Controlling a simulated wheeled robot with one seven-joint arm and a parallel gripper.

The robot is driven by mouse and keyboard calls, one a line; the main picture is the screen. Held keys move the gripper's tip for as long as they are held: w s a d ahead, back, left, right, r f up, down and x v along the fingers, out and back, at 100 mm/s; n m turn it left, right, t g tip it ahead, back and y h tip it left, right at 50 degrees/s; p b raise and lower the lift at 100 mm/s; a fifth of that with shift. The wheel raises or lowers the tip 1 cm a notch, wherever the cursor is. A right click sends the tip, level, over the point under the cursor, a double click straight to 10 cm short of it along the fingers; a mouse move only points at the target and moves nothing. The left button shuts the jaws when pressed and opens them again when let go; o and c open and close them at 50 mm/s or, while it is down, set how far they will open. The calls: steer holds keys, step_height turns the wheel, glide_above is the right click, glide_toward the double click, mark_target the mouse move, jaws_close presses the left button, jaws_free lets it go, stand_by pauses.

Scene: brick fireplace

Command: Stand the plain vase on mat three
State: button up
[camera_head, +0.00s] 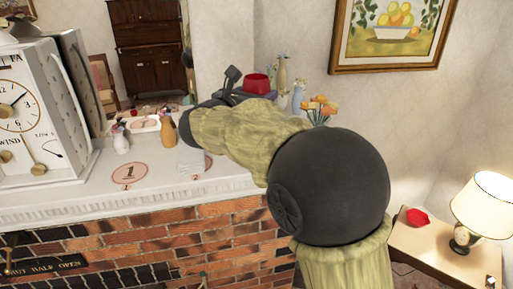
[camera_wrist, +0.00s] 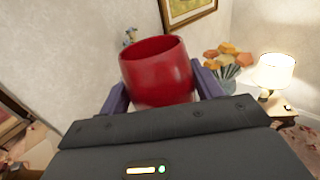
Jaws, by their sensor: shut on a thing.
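A plain red vase (camera_head: 257,83), a wide open-topped vessel with no pattern, is held in my gripper (camera_head: 245,88) above the mantel shelf (camera_head: 60,190). In the wrist view the red vase (camera_wrist: 157,72) sits upright or nearly so between the two purple fingers of my gripper (camera_wrist: 163,96). Its lower part is hidden by my gripper body. A round mat marked 1 (camera_head: 129,173) lies bare on the shelf. No mat marked 3 can be made out; my arm covers the shelf's right part.
A large white clock (camera_head: 22,110) stands at the shelf's left. A small white vase (camera_head: 121,141) and an orange-brown vase (camera_head: 168,131) stand near the back. A cream vase (camera_head: 282,72) and orange flowers (camera_head: 318,108) are beyond my arm. A lamp (camera_head: 487,205) stands on a side table at right.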

step_height(320, 180, down, 5)
steer(key=shift+w+a+f+p, duration=0.1)
steer(key=shift+a+f+p, duration=0.05)
steer(key=shift+p, duration=0.6)
steer(key=shift+f, duration=0.2)
steer(key=shift+d, duration=0.3)
steer(key=shift+a+f+p, duration=0.1)
steer(key=shift+f+p, duration=0.5)
steer(key=shift+f, duration=1.3)
steer(key=shift+f, duration=0.1)
steer(key=o, duration=1.2)
steer(key=shift+o, duration=0.2)
